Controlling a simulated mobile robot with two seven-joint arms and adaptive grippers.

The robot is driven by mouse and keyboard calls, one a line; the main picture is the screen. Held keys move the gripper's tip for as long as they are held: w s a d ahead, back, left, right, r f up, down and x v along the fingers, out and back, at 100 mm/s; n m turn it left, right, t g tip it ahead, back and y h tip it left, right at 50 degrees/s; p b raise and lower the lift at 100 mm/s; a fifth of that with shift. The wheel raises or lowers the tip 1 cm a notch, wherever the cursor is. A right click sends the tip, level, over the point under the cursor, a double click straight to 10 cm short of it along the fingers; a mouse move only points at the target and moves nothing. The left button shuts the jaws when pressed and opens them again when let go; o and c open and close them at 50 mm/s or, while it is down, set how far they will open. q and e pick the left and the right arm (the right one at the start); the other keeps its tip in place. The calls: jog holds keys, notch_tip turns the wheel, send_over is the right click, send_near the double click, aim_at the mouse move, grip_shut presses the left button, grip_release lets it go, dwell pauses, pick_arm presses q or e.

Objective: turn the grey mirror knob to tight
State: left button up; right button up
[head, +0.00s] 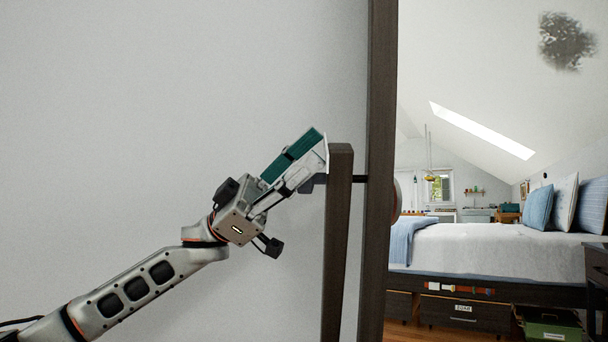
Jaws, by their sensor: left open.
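The mirror's dark wooden post (338,240) stands upright left of its tall dark frame (380,130), and a thin dark rod (359,179) joins the two. A small dark grey piece at the post's left side, probably the grey knob (314,184), is mostly hidden by my gripper. My left gripper (314,164) is open, tilted up to the right, with its fingertips close to the post beside that piece. Whether the fingers touch it I cannot tell. The knob's turn and any markings are not readable. My right gripper is not in view.
A plain pale wall (180,100) fills the left. Right of the frame, a bed (490,246) with blue pillows, a green box (548,328) and a skylight show; I cannot tell whether this is a reflection. Space left of the post is free apart from my arm.

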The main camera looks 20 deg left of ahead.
pick_arm(q)
notch_tip(320, 180, up, 6)
jog(key=shift+r, duration=0.25)
dwell(0.4)
